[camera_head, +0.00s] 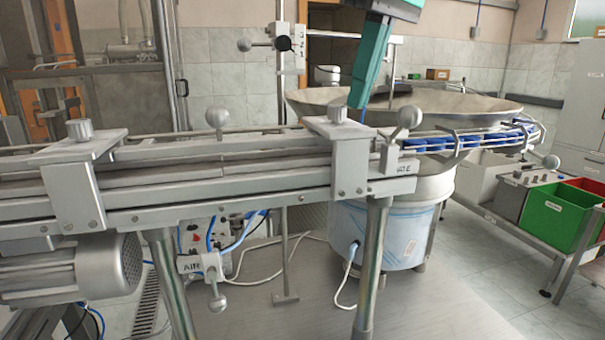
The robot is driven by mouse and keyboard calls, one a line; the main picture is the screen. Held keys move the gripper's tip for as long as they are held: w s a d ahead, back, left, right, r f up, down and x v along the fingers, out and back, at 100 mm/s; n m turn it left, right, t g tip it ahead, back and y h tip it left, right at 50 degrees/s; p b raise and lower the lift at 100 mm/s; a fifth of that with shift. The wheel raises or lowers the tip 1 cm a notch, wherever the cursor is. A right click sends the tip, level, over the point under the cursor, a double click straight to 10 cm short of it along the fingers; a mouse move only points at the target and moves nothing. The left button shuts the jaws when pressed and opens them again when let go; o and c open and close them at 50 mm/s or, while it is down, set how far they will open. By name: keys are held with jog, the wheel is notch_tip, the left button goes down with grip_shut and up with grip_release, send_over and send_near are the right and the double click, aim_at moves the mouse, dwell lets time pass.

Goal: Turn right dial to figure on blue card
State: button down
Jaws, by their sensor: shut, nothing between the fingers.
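A grey control box (515,190) with small dark knobs on its sloped top stands at the right, beyond the rail. The knobs are too small for me to read a setting or tell which is the right dial. I cannot make out a blue card. My gripper (361,106) hangs from the top centre as a narrow teal shape, pointing down and shut, with nothing seen in it. In the picture its tip is just above the conveyor rail, well left of the control box.
The conveyor (240,180) with knobs and brackets crosses the left and centre. A large steel bowl feeder (450,104) stands behind it. Blue caps (430,144) line the curved rail. Green (555,215) and red (588,196) bins sit beside the control box. Floor at lower right is clear.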

jog(key=shift+s+f, duration=0.15)
jog(key=shift+f, duration=0.35)
jog(key=shift+s+a, duration=0.1)
jog(key=shift+s, duration=0.05)
jog(key=shift+s+a+f, duration=0.1)
jog(key=shift+s+a, duration=0.05)
jog(key=shift+s, duration=0.05)
jog(key=shift+s+a, duration=0.2)
jog(key=shift+a, duration=0.05)
jog(key=shift+s+a+r, duration=0.2)
jog(key=shift+a+r, duration=0.1)
jog(key=shift+a, duration=0.1)
dwell(0.4)
jog(key=shift+s+d, duration=0.1)
jog(key=shift+s+d, duration=0.15)
jog(key=shift+s, duration=0.05)
notch_tip(320, 180, up, 6)
jog(key=shift+d+f, duration=0.1)
dwell(0.7)
